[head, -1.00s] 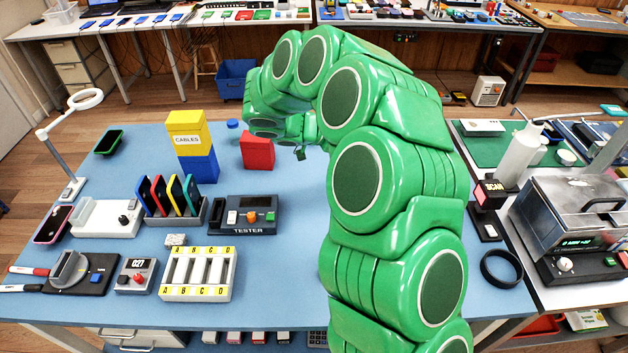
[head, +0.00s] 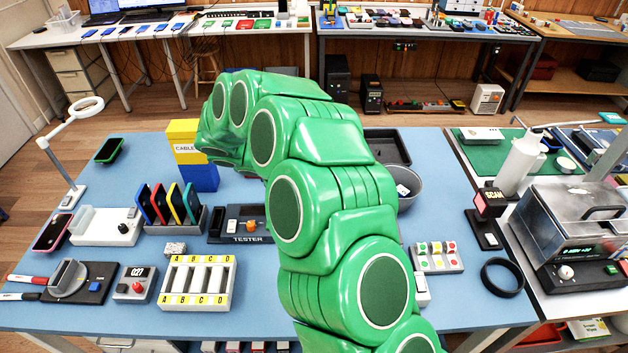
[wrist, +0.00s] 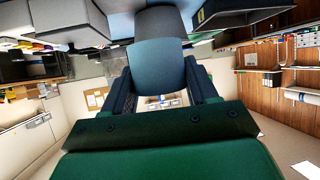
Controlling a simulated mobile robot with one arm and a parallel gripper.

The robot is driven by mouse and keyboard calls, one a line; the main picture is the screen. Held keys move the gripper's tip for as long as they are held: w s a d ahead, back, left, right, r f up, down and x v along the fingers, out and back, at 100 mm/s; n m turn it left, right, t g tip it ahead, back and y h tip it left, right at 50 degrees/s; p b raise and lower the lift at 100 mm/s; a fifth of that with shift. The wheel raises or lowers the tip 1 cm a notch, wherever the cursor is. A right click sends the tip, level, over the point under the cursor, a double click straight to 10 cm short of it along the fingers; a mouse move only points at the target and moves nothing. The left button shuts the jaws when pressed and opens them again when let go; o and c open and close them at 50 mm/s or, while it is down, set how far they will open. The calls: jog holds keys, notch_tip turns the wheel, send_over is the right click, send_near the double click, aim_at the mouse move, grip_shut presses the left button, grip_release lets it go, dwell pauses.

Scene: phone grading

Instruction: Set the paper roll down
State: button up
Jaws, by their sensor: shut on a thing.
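My gripper (wrist: 162,88) shows in the wrist view with a dark finger on each side. It is shut on a blue-grey, shaded piece with a rounded edge, the paper roll (wrist: 160,62). Another dark rounded form lies just beyond it at the top of that view; I cannot tell what it is. In the head view my green arm hides the gripper and the roll, with its far end bent down beside the yellow and blue CABLES box (head: 184,130). Whether the roll touches any surface cannot be seen.
The tester (head: 240,226) stands partly behind my arm, beside a rack of coloured phones (head: 172,217). A slotted A-D tray (head: 197,283) is in front. A grey bin (head: 408,190) and black tray (head: 388,145) stand right of my arm.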

jog(key=w+f, duration=0.2)
jog(key=w, duration=0.1)
jog(key=w+a+f, duration=0.1)
jog(key=w+f, duration=0.1)
jog(key=w, duration=0.1)
jog(key=w+f, duration=0.2)
jog(key=f, duration=0.1)
jog(key=shift+w+a, duration=0.25)
jog(key=shift+w, duration=0.15)
jog(key=shift+w+f, duration=0.3)
jog(key=shift+f, duration=0.2)
jog(key=shift+a+f, duration=0.1)
jog(key=shift+f, duration=1.4)
jog(key=shift+f, duration=0.15)
jog(key=o, duration=1.1)
jog(key=shift+c, duration=0.2)
